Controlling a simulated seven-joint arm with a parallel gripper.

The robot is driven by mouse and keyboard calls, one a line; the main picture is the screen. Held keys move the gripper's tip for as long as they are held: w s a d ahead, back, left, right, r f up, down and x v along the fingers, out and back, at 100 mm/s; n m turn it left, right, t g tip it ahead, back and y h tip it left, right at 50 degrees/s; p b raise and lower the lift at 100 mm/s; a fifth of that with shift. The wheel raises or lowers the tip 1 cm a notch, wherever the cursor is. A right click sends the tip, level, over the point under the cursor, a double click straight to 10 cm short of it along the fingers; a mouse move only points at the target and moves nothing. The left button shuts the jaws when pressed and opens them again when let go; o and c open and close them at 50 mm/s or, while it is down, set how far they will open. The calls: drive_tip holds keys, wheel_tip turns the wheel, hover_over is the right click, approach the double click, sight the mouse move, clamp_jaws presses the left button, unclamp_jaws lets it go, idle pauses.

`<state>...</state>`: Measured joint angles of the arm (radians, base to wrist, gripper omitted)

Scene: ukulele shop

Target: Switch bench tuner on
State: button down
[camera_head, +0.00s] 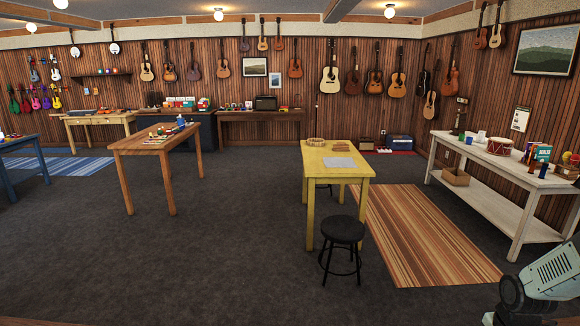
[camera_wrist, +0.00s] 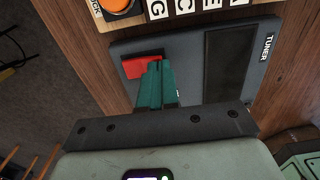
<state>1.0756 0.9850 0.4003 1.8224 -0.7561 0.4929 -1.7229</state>
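The bench tuner (camera_wrist: 190,60) is a dark grey box labelled TUNER, on a wooden surface in the wrist view. It has a dark, blank-looking screen (camera_wrist: 229,62) and a red switch (camera_wrist: 137,67) at its left. My gripper (camera_wrist: 158,66) has its teal fingers together, with nothing visible between them. The fingertips are at the lower right part of the red switch and hide some of it. I cannot tell whether they touch it. I cannot make out the tuner in the head view.
Letter tiles (camera_wrist: 184,6) and an orange round button (camera_wrist: 117,5) lie just beyond the tuner. In the head view, a yellow table (camera_head: 312,171), a black stool (camera_head: 343,230) and a white bench (camera_head: 468,150) stand across the room. The dark floor between is mostly open.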

drive_tip(key=shift+f, duration=0.25)
drive_tip(key=shift+r, duration=3.5)
drive_tip(key=shift+r, duration=0.1)
